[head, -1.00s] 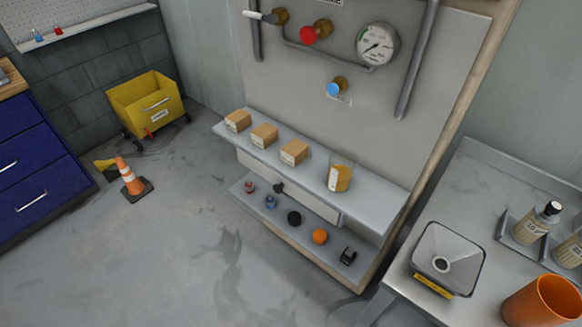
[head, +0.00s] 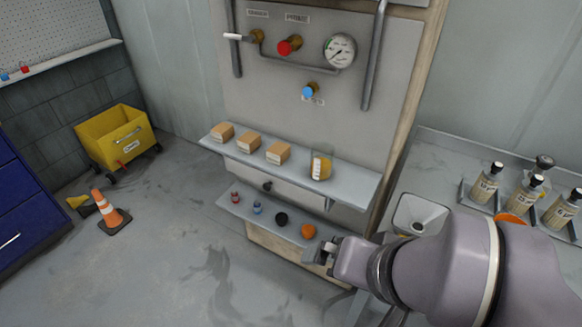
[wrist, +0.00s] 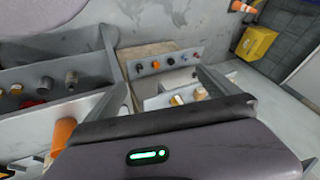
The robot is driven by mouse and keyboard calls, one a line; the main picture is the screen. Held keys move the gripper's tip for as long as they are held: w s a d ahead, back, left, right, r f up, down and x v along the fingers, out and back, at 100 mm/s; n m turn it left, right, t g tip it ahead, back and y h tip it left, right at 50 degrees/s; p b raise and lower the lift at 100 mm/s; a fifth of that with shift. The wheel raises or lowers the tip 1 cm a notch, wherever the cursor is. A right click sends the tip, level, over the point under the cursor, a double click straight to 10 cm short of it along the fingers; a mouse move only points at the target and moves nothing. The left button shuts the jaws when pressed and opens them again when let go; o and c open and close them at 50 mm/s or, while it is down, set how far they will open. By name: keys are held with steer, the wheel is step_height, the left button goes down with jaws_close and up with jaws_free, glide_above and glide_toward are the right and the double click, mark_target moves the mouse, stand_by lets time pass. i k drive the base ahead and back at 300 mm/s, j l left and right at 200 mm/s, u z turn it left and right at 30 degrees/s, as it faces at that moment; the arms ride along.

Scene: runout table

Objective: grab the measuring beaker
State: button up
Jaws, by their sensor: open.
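I cannot clearly make out the beaker in that view.
Several cardboard boxes (head: 248,141) stand left of the beaker. The lower shelf (head: 240,208) holds small items, including an orange ball (head: 308,231). A traffic cone (head: 108,212) and yellow cart (head: 118,137) stand left on the floor.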

mark_target(322, 153)
steer(key=i+j, duration=0.7)
steer(key=i, duration=0.05)
